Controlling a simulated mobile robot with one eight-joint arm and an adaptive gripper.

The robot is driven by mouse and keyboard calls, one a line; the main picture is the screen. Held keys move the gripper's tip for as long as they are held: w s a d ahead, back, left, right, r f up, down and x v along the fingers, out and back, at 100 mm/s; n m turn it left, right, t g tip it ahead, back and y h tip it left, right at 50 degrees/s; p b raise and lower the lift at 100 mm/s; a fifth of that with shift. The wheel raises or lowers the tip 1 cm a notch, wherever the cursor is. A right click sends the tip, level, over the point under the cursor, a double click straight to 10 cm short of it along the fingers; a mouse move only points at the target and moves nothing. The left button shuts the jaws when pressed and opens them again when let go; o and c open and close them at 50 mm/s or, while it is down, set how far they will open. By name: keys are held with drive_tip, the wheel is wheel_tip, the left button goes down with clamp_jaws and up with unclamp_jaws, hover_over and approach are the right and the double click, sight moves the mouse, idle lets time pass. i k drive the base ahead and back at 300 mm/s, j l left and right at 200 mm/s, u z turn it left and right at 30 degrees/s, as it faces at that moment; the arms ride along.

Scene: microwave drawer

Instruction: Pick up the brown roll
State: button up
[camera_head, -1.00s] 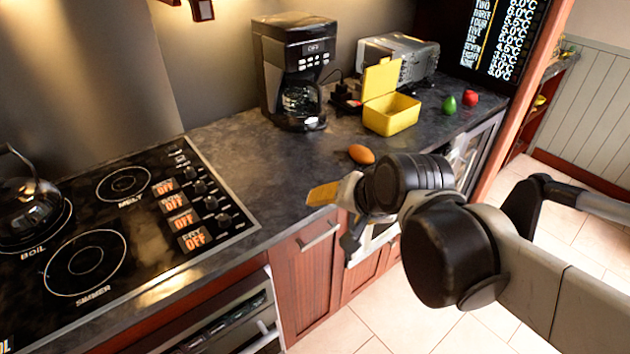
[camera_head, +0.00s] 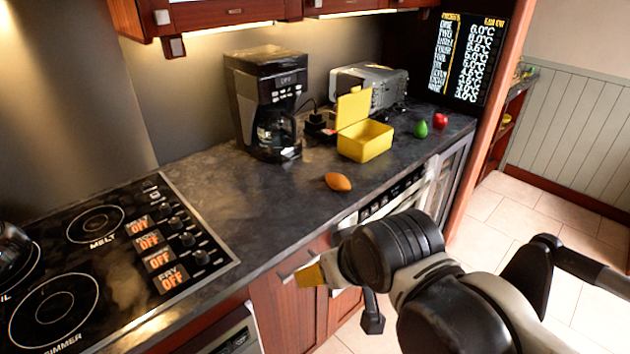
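The brown roll (camera_head: 338,181) is a small orange-brown oval. It lies on the dark stone countertop (camera_head: 262,205) near the front edge, in front of the yellow box, fully in view. My gripper (camera_head: 312,274) shows at the end of my arm, in front of the counter's edge, below and a little left of the roll in the picture. One yellowish finger pad shows and points left. The gripper is apart from the roll. Its other finger is not clear, so its opening cannot be told.
An open yellow box (camera_head: 364,141) stands behind the roll, with a coffee maker (camera_head: 266,103) to its left and a toaster (camera_head: 370,86) behind. A green fruit (camera_head: 421,129) and a red apple (camera_head: 440,121) lie at right. A cooktop (camera_head: 112,262) fills the left. Counter around the roll is clear.

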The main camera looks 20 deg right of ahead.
sight(337, 182)
drive_tip(key=i+l, duration=0.15)
drive_tip(key=l, duration=0.2)
drive_tip(key=i+l, duration=0.15)
drive_tip(key=l, duration=0.15)
drive_tip(key=i+l, duration=0.2)
drive_tip(key=l, duration=0.15)
drive_tip(key=i+l+u, duration=0.1)
drive_tip(key=l, duration=0.2)
drive_tip(key=i+l, duration=0.2)
drive_tip(key=l, duration=0.15)
drive_tip(key=i+l, duration=0.15)
drive_tip(key=l, duration=0.15)
